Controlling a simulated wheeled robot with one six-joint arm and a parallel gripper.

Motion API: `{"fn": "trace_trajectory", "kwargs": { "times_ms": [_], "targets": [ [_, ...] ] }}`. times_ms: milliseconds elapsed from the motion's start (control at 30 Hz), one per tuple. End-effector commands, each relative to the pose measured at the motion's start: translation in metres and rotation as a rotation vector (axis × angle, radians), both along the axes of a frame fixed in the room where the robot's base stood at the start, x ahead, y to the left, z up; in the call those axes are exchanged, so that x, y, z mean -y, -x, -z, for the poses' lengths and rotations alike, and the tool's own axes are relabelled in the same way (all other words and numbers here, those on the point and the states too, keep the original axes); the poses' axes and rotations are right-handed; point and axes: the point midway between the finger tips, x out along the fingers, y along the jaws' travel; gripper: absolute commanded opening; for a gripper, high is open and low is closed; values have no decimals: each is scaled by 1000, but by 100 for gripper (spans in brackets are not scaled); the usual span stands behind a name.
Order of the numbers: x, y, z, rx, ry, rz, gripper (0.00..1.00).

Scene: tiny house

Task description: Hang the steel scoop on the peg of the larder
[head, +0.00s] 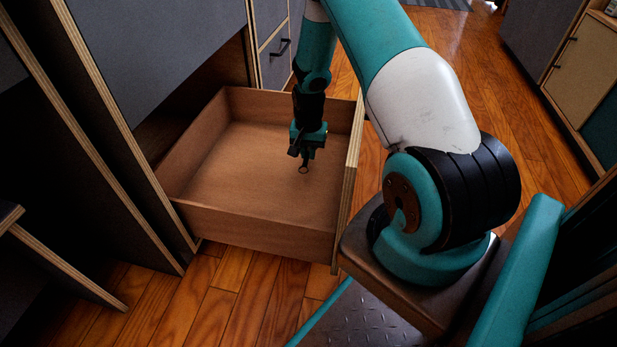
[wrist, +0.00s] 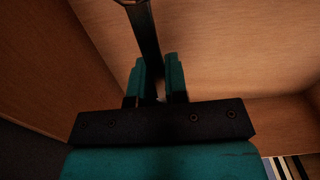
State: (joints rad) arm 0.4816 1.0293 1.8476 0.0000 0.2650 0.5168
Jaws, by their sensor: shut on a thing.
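My gripper (head: 307,150) is inside the open wooden drawer, pointing down above its floor. In the wrist view, my gripper's two teal fingers (wrist: 157,66) are shut on a narrow dark bar, which I take to be the handle of the steel scoop (wrist: 146,32). The bar reaches out past the fingertips toward a ring-like end at the top edge of the picture. The scoop's bowl cannot be made out. No peg is visible, and I cannot tell which cabinet is the larder.
The wooden drawer (head: 270,218) is pulled out of a grey cabinet (head: 160,55), and its walls surround my gripper. Its floor looks otherwise empty. Plywood-edged panels stand at the left. Wooden floor (head: 475,75) is clear beyond the drawer, with cabinets (head: 580,65) at the right.

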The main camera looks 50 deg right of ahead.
Motion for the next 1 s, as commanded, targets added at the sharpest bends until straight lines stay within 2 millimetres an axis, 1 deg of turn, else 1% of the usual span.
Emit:
{"fn": "trace_trajectory", "kwargs": {
  "times_ms": [33, 100, 333, 533, 600, 800, 967, 1000],
  "targets": [
    [0, 0, 18, -1, 0, 0, 0],
    [0, 0, 27, 1, 1, 0, 0],
    [0, 0, 42, 1, 1, 0, 0],
    [0, 0, 71, 0, 0, 0, 0],
    [0, 0, 73, 1, 0, 0, 0],
    [0, 0, 72, 1, 0, 0, 0],
    [0, 0, 77, 1, 1, 0, 0],
    [0, 0, 76, 1, 0, 0, 23]
  ]
}}
